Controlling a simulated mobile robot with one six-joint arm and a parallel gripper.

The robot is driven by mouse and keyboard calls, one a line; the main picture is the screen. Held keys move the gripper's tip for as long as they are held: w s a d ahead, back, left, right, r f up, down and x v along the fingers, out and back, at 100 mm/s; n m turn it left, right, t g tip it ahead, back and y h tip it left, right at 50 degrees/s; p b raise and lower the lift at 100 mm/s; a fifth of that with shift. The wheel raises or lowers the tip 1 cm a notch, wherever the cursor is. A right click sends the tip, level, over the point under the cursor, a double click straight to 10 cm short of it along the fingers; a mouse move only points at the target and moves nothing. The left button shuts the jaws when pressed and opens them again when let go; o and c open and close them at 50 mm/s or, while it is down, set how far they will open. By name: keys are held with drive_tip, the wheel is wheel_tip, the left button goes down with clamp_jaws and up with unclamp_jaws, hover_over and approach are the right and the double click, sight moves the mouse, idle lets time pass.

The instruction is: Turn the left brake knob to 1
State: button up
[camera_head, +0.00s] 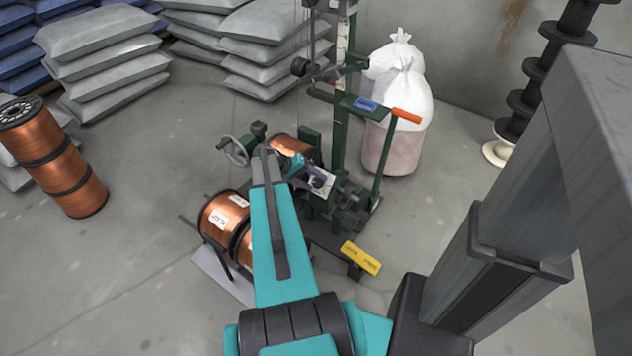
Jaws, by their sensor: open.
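My gripper (312,179) is at the end of my teal arm, on the green winding machine (339,120) in the middle of the view. It is open, with its fingers close to a small white dial plate (321,187) that carries a dark knob (318,182). I cannot tell whether the fingers touch the knob or stand around it. The numbers on the dial and the knob's setting are too small to read. No second brake knob can be made out; my arm hides part of the machine.
Copper spools (222,215) sit low on the machine beside my arm, and another copper spool (288,147) is behind it. A handwheel (236,151) sticks out left.

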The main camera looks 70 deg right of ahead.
drive_tip(key=p+v, duration=0.1)
drive_tip(key=v, duration=1.1)
drive_tip(key=shift+a+r+p, duration=0.15)
drive_tip(key=shift+r+p, duration=0.1)
drive_tip(key=shift+p, duration=0.05)
